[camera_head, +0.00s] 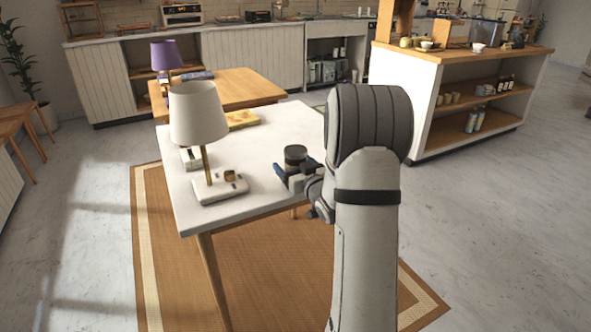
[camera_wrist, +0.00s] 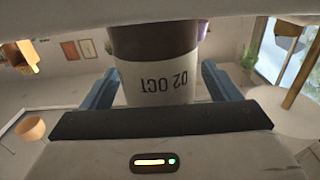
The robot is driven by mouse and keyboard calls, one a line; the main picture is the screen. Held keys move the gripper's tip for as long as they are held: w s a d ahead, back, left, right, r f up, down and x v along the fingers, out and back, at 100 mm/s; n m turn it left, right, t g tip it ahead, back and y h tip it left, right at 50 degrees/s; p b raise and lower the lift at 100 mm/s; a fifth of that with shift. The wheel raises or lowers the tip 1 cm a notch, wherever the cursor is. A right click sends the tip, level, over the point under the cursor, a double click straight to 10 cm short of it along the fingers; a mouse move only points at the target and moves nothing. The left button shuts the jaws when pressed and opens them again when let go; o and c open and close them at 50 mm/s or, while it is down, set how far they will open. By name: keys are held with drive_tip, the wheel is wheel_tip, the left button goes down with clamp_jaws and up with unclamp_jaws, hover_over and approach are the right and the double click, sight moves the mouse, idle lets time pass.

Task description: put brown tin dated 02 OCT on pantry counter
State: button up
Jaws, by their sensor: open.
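The brown tin (camera_head: 295,153) stands on the white table near its right side and looks dark in the head view. In the wrist view the tin (camera_wrist: 157,75) shows upside down, with "02 OCT" on its pale label. My gripper (camera_head: 285,172) is open, with its blue fingers on either side of the tin. In the wrist view a gap shows between the tin and the right finger. A wood-topped counter with shelves (camera_head: 425,95) stands at the right, and a long counter (camera_head: 250,57) runs along the back wall. I cannot tell which is the pantry counter.
A wooden table (camera_head: 235,90) with a purple lamp (camera_head: 167,55) adjoins behind. Open floor lies between the tables and the right counter.

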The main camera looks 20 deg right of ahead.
drive_tip(key=shift+w, duration=0.7)
drive_tip(key=shift+c, duration=0.5)
